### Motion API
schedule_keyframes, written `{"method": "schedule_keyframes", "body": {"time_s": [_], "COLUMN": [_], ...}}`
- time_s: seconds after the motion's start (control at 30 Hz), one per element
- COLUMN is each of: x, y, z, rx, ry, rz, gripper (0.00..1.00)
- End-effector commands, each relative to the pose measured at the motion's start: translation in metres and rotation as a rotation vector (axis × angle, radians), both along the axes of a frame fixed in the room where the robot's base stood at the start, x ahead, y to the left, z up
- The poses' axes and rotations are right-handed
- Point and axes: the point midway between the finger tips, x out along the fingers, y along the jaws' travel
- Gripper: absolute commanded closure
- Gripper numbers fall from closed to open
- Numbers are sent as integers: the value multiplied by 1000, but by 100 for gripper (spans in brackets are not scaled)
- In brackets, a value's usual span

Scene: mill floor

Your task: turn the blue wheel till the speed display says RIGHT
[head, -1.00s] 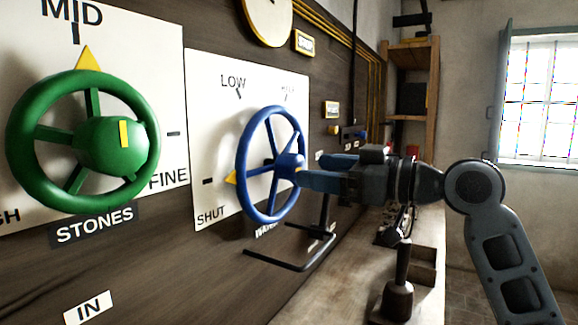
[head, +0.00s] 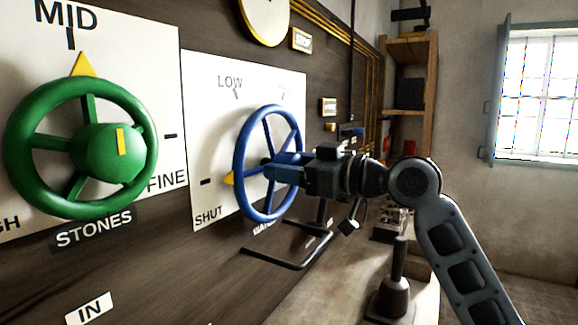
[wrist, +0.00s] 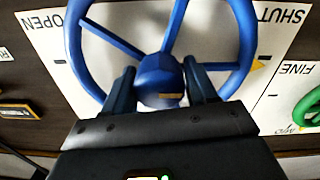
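The blue wheel (head: 238,150) is upright on a white wall plate marked LOW and SHUT. Its yellow pointer (head: 229,178) is at the left, beside the SHUT tick. My gripper (head: 276,168) is at the wheel's middle. In the wrist view, my gripper's fingers (wrist: 160,84) stand apart on both sides of the blue hub (wrist: 158,72), with the rim beyond them. I cannot tell whether they touch the hub.
A green wheel (head: 26,165) labelled STONES is at the left. A bent black bar (head: 275,262) sticks out below the blue wheel. A bench with a dark lever (head: 396,285) is below my arm. Wooden shelves (head: 432,100) stand behind.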

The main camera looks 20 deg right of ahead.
Motion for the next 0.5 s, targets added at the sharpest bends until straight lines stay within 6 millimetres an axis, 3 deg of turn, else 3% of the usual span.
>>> {"method": "schedule_keyframes", "body": {"time_s": [0.37, 0.5], "x": [0, 0], "y": [0, 0], "z": [0, 0], "rx": [0, 4], "ry": [0, 3], "rz": [0, 0], "gripper": [80, 80]}}
